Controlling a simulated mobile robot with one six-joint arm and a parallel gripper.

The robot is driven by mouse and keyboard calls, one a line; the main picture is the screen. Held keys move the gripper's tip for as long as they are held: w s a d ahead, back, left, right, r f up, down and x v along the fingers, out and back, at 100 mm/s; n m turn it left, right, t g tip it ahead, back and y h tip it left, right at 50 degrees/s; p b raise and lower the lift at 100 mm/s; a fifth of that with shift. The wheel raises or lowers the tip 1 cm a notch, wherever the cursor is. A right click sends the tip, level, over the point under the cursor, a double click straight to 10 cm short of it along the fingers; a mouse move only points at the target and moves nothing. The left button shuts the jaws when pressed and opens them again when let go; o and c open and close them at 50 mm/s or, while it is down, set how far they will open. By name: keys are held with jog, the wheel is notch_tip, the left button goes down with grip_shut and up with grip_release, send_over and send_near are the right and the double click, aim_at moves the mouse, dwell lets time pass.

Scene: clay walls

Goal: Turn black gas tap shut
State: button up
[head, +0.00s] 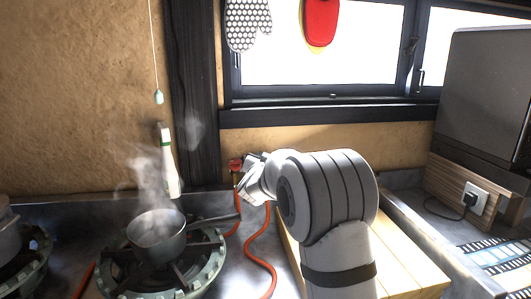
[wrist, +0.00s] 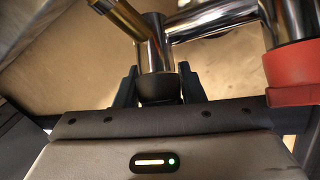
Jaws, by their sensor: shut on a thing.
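In the wrist view, the black gas tap (wrist: 157,88) is a dark round piece at the end of a chrome pipe fitting. My gripper (wrist: 158,78) has one dark finger on each side of it and is shut on it. A brass-coloured piece (wrist: 122,16) sticks out from the chrome fitting at the upper left. In the head view, my gripper (head: 252,178) is at the wall below the window, and the black tap is hidden behind it.
A red tap (head: 235,165) sits just left of my gripper; a red collar (wrist: 290,68) shows in the wrist view. Orange hoses (head: 262,250) hang below. A steaming pot (head: 157,235) stands on a burner (head: 205,273) to the left, its handle pointing toward the hoses.

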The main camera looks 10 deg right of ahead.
jog(key=shift+d+r+m+g+h+p, duration=0.1)
jog(key=shift+m+g+h+p, duration=0.3)
jog(key=shift+m+h+p, duration=0.35)
jog(key=shift+d+m, duration=0.1)
jog(key=shift+m, duration=0.25)
jog(key=o, duration=0.9)
jog(key=shift+s, duration=0.1)
jog(key=v, duration=0.7)
jog(key=shift+s+a, duration=0.25)
jog(key=shift+s, duration=0.05)
